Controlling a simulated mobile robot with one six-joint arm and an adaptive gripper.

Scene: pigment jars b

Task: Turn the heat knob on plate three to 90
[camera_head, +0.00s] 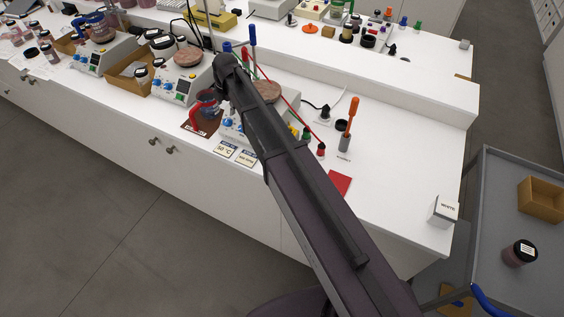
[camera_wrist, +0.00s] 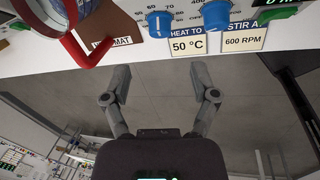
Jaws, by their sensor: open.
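The rightmost of three hotplates (camera_head: 229,131) in the front row stands behind my arm and is partly hidden by it; no plate number is readable. In the wrist view its front shows a blue left knob (camera_wrist: 160,24) beside a scale with 60 and 70 readable. A second blue knob (camera_wrist: 216,16) sits to its right. The left knob has a pale pointer mark facing roughly up; I cannot read its exact setting. My gripper (camera_wrist: 160,96) is open and empty, its fingers spread wide below the knobs in the picture, apart from them.
A card reading 50 °C (camera_wrist: 187,46) and a 600 RPM card (camera_wrist: 243,40) lie before the plate. A vessel with a red handle (camera_wrist: 88,52) stands left on a brown mat (camera_wrist: 122,28). A red card (camera_head: 340,183) and a white box (camera_head: 442,210) lie right.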

